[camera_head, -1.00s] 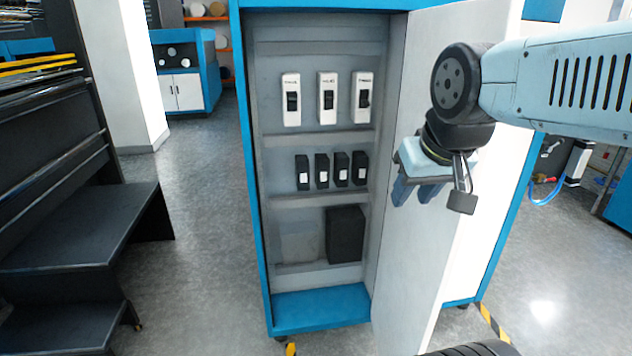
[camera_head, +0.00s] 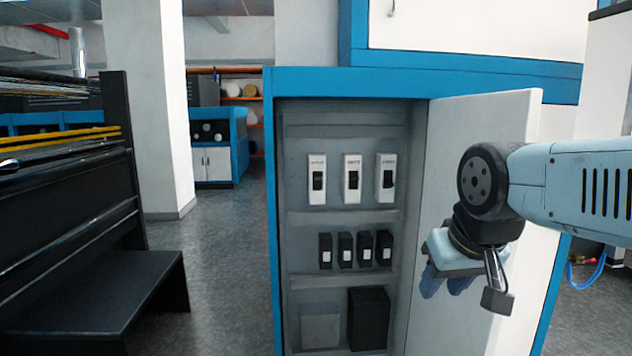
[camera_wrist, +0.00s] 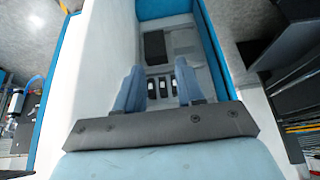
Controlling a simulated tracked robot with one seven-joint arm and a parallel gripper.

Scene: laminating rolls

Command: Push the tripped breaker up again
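Three white breakers with black levers hang in the top row of the open cabinet in the head view: left (camera_head: 317,195), middle (camera_head: 352,195) and right (camera_head: 386,194). The right lever looks slightly different in outline, but I cannot tell surely which breaker is tripped. My gripper (camera_head: 446,286) is in front of the open door, right of and lower than the breakers, touching none. Its two blue fingers point down, apart and empty. In the wrist view the fingers (camera_wrist: 158,80) stand apart; the top-row breakers are not visible there.
The cabinet (camera_head: 300,132) has its white door (camera_head: 480,130) swung open on the right, beside my arm. Small black modules (camera_head: 345,250) and a black box (camera_head: 369,320) sit lower inside. Floor left of the cabinet is clear.

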